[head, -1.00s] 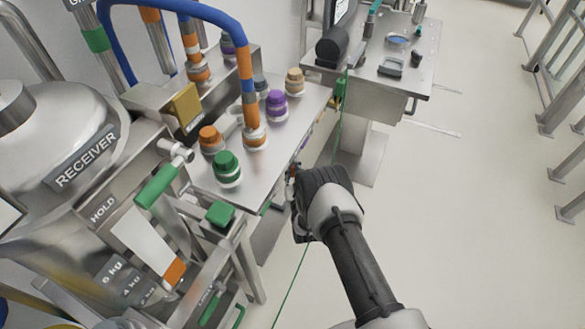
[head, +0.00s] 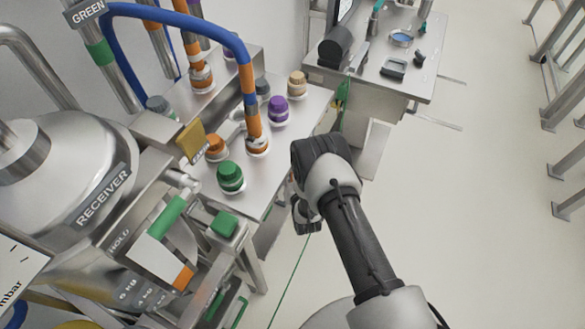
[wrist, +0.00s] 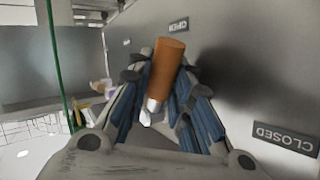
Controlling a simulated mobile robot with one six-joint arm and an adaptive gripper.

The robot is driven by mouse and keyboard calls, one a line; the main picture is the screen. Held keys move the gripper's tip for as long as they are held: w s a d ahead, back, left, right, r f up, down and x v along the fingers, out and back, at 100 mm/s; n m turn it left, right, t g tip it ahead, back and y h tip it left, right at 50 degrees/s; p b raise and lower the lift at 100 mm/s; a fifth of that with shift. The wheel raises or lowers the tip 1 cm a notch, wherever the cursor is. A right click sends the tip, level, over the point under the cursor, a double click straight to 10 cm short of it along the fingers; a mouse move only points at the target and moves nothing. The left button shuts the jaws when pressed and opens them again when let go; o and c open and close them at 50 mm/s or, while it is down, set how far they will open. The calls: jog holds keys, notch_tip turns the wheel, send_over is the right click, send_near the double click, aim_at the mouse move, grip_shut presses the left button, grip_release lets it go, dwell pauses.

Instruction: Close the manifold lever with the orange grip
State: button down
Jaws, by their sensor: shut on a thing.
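The orange grip (wrist: 165,68) of the manifold lever shows in the middle of the wrist view, with a short metal shank below it. My gripper (wrist: 158,92) is shut on this grip, one blue-padded finger on each side. A grey panel behind it carries a CLOSED label (wrist: 285,138) at the right and another label (wrist: 178,25) at the top. The grip stands nearer the top label than the CLOSED label in the picture. In the head view my arm reaches beside the manifold table (head: 285,150); the lever is hidden there.
The table top holds several coloured caps, among them a green one (head: 230,177) and a purple one (head: 278,110). A blue hose (head: 225,30) arches above. The receiver tank (head: 70,165) stands at left. A second bench (head: 390,85) is behind.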

jog(key=shift+s+r+g, duration=0.1)
jog(key=shift+s+g, duration=0.1)
jog(key=shift+g, duration=0.3)
jog(key=shift+p, duration=0.3)
jog(key=c, duration=1.7)
grip_release()
jog(key=v, duration=1.2)
jog(key=shift+c, duration=0.4)
